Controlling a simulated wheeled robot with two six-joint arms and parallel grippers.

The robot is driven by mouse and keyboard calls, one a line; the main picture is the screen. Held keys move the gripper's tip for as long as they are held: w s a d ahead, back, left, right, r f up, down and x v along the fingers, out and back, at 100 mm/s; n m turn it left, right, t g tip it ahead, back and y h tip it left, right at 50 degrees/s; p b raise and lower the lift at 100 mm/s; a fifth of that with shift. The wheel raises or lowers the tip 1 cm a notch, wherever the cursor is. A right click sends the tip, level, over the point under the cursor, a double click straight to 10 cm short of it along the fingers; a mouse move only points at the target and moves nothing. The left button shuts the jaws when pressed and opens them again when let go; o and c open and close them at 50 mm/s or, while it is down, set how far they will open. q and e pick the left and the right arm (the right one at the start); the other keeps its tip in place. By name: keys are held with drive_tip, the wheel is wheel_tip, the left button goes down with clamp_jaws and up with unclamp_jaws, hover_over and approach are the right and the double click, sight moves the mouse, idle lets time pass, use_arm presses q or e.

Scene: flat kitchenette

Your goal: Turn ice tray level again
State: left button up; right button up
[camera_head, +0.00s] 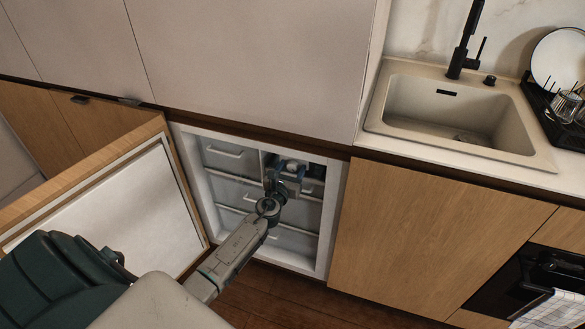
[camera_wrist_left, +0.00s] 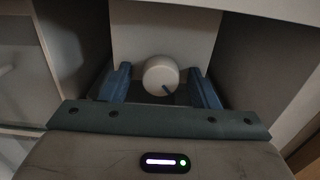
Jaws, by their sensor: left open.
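My left gripper (camera_head: 289,179) reaches into the open freezer compartment, near its upper right. In the left wrist view my left gripper (camera_wrist_left: 161,88) is open, with one blue finger on each side of a round white knob (camera_wrist_left: 158,70). Gaps show between the knob and both fingers. A dark mark on the knob points toward the lower right. The knob sits in front of a pale panel (camera_wrist_left: 140,28). I cannot make out the ice tray itself. My right gripper is not in view.
The freezer (camera_head: 334,205) has several drawers behind its frame. Its door (camera_head: 118,215) stands open to the left. A wooden cabinet front (camera_head: 405,235) is on the right, below the counter with the sink (camera_head: 455,115). Dark walls flank the knob's recess closely.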

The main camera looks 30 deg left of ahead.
use_arm(q)
drive_tip(key=shift+w+a, duration=0.1)
drive_tip(key=shift+w, duration=0.3)
drive_tip(key=shift+c, duration=0.2)
drive_tip(key=c, duration=0.9)
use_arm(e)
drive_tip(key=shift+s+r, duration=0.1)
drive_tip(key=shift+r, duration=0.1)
